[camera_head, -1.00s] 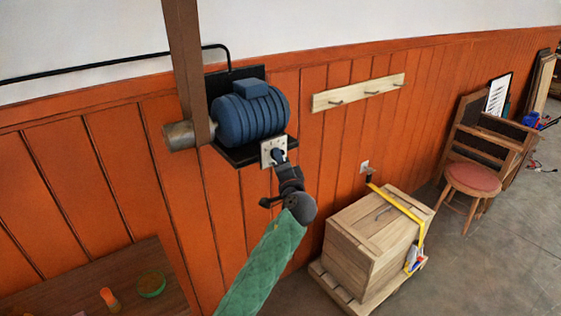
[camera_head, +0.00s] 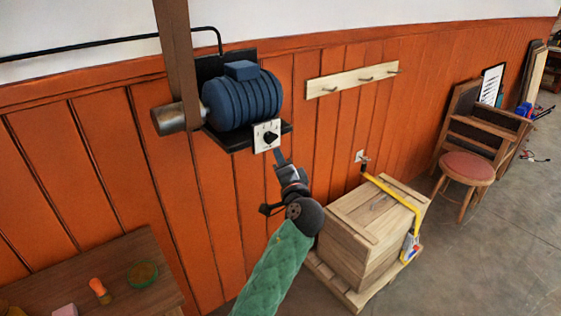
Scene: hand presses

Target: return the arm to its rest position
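My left arm in its green quilted sleeve (camera_head: 274,268) rises from the bottom of the head view. My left gripper (camera_head: 279,157) points up at the wall, just below a white switch plate with a black knob (camera_head: 270,137). The fingers look apart from the knob and nothing shows held. They are seen edge-on, so their opening cannot be told. The switch plate sits under a blue motor (camera_head: 242,98) on a black wall bracket. My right gripper is not in view.
A wooden table (camera_head: 120,262) is at lower left. A peg rail (camera_head: 353,79) is on the orange wall.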

